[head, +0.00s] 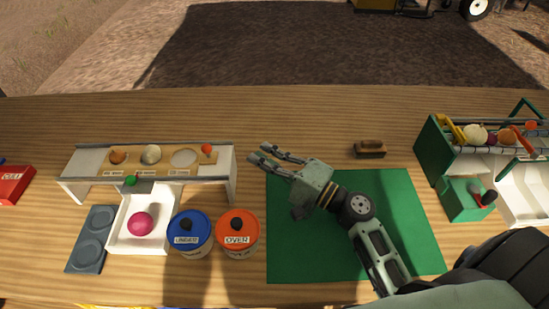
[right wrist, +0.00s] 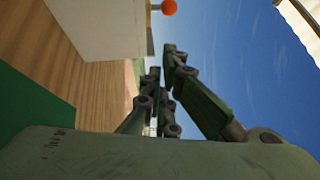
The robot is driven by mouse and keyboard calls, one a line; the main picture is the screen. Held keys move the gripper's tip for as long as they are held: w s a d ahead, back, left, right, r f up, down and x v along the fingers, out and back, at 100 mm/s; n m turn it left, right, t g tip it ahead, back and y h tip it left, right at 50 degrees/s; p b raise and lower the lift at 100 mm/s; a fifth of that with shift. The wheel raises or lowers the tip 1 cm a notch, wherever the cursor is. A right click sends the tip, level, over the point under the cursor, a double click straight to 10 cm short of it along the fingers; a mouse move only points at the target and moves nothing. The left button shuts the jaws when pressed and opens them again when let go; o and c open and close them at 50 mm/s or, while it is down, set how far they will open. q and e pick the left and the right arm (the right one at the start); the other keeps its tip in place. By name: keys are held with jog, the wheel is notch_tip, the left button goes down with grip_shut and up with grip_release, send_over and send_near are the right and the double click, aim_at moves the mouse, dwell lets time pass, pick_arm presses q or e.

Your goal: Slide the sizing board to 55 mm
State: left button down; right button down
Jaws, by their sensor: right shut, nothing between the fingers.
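The tan sizing board (head: 168,161) lies on a white raised stand (head: 228,171) at the left of the bench. It carries labels too small to read, two onions (head: 151,154) and a pale round spot. An orange knob (head: 207,149) stands at its right end and also shows at the top of the right wrist view (right wrist: 169,7). My right gripper (head: 268,154) is shut and empty, a little right of the stand and apart from the knob. My left gripper is not in view.
A white tray with a pink ball (head: 140,224), a blue UNDER tub (head: 189,232) and an orange OVER tub (head: 237,232) sit in front of the stand. A green mat (head: 300,254) lies under my right arm. A brush (head: 370,149) and a green crate (head: 433,150) are further right.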

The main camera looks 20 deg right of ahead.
jog(key=w+a+r+p, duration=0.1)
jog(key=w+a+p, duration=0.1)
jog(key=w+a, duration=0.2)
jog(key=shift+w+a+p, duration=0.2)
jog(key=shift+a+p, duration=0.2)
jog(key=shift+a, duration=0.65)
jog(key=shift+r, duration=0.1)
